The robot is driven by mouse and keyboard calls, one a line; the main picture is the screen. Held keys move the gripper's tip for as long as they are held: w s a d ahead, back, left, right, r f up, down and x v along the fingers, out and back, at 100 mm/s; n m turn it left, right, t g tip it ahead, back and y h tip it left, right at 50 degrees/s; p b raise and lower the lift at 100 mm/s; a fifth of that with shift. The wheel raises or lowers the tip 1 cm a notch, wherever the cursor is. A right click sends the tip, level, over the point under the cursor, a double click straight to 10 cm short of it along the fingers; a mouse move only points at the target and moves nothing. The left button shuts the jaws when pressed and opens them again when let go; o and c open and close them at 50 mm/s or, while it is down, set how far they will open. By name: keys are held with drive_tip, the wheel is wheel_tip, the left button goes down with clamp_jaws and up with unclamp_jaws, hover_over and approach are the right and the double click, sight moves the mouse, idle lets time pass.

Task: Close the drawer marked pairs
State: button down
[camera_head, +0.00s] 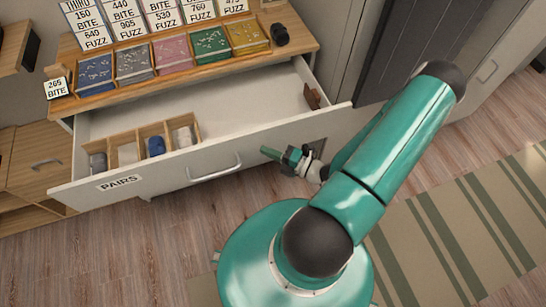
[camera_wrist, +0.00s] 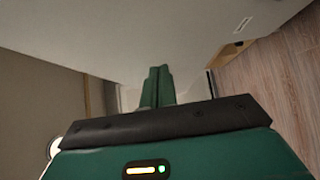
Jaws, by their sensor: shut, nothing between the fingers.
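The drawer marked PAIRS (camera_head: 160,182) is pulled well out of the wooden-topped unit in the head view. Its white front carries the PAIRS label (camera_head: 119,182) at the left and a bar handle (camera_head: 214,172) near the middle. My gripper (camera_head: 266,152) is shut and empty, its fingers pointing left at the drawer front, right of the handle. I cannot tell whether they touch it. In the wrist view my gripper (camera_wrist: 157,72) has its fingers together against a pale surface.
Inside the drawer, a wooden divider (camera_head: 138,134) holds small rolled items; a brown object (camera_head: 312,96) sits at the right. Coloured trays and number cards stand on the top (camera_head: 290,55). A striped rug (camera_head: 455,225) lies on the floor at right.

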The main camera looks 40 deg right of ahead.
idle(0.3)
hover_over(245, 101)
drive_tip(key=shift+s+d, duration=0.1)
drive_tip(key=shift+s, duration=0.2)
drive_tip(key=shift+w+d+r, duration=0.15)
drive_tip(key=shift+w, duration=0.15)
drive_tip(key=shift+w, duration=0.15)
idle(0.3)
